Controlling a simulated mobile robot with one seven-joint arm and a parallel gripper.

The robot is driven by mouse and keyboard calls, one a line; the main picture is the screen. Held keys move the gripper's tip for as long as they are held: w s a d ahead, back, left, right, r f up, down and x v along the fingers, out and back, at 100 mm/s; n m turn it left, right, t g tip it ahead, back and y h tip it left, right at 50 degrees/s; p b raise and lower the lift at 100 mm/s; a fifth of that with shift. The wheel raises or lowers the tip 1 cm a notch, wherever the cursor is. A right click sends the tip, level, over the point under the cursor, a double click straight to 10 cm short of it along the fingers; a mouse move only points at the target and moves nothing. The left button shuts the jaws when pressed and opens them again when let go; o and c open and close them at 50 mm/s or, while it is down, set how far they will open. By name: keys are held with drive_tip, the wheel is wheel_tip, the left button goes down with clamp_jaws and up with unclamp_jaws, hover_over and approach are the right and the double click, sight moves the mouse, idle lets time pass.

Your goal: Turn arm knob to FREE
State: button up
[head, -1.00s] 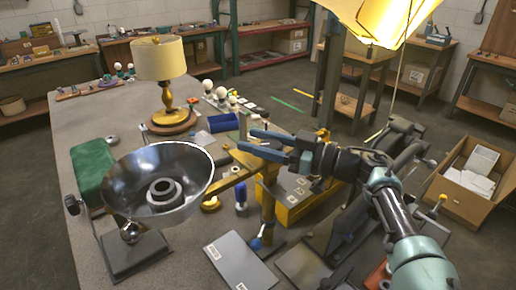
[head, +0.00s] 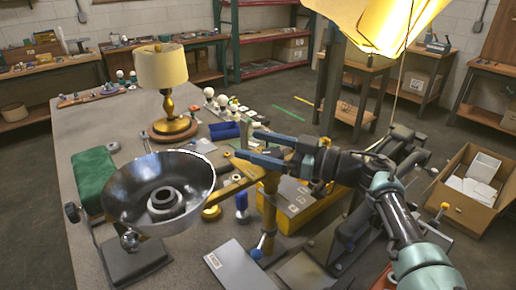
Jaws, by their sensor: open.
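A dark metal reflector bowl (head: 125,200) on a jointed stand sits at the front left of the grey bench. A yellow arm (head: 226,190) reaches from beside the bowl toward a yellow post (head: 270,205). Several knobs show: a dark one (head: 71,212) left of the bowl, a blue one (head: 241,204) below the yellow arm, and a blue ball-ended lever (head: 257,253) at the post's foot. I cannot tell which is the arm knob, and no FREE marking is readable. My gripper (head: 248,145) is open and empty, its blue fingers pointing left above the yellow arm and post.
A brass table lamp (head: 167,95) stands behind the bowl. A green cushion (head: 94,178) lies left of it. A lit yellow shade (head: 385,22) hangs at the upper right, near my arm. Small bulbs (head: 222,101) line the bench's far side. A cardboard box (head: 462,207) is at the right.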

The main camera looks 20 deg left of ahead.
wheel_tip(320, 180, up, 9)
drive_tip(key=shift+r+b, duration=0.15)
drive_tip(key=shift+b, duration=0.15)
